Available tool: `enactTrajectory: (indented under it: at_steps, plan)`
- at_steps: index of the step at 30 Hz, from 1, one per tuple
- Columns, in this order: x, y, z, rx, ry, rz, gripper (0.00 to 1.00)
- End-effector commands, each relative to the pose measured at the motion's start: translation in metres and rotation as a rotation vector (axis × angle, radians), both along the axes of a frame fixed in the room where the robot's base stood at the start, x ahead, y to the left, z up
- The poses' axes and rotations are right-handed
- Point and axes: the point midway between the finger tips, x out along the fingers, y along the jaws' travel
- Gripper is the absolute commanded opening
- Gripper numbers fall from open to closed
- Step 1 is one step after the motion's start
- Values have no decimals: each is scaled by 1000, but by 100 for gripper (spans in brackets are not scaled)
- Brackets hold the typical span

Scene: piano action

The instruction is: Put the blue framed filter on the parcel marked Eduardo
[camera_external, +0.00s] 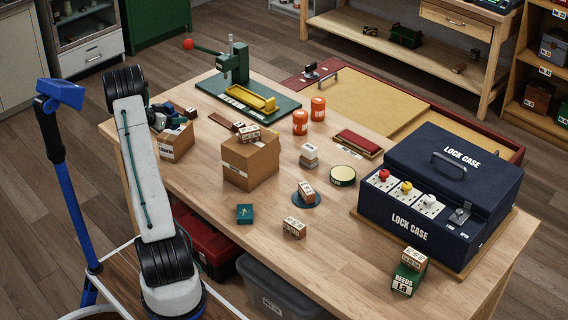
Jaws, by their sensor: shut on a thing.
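I cannot make out a blue framed filter with certainty. Small labelled blocks lie on the workbench: one on a round blue disc (306,192), one in front of it (294,228), and one on the cardboard box (249,134). Another block (415,258) stands on a green REEDS box (405,281). Their small lettering cannot be read, so I cannot tell which parcel is marked Eduardo.
A navy lock case (440,190) fills the right of the bench (350,255). The front middle of the bench is mostly clear.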

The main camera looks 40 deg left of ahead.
Motion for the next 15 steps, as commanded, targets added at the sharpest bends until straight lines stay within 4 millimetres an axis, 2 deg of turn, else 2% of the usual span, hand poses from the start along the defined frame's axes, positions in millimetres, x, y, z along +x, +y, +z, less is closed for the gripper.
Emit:
enactTrajectory:
  at_steps: [3,11,15]
  plan:
    - [15,12,-2,1,1,0,42]
    - [30,23,-5,1,0,-1,42]
    - [28,22,-29,-4,1,1,42]
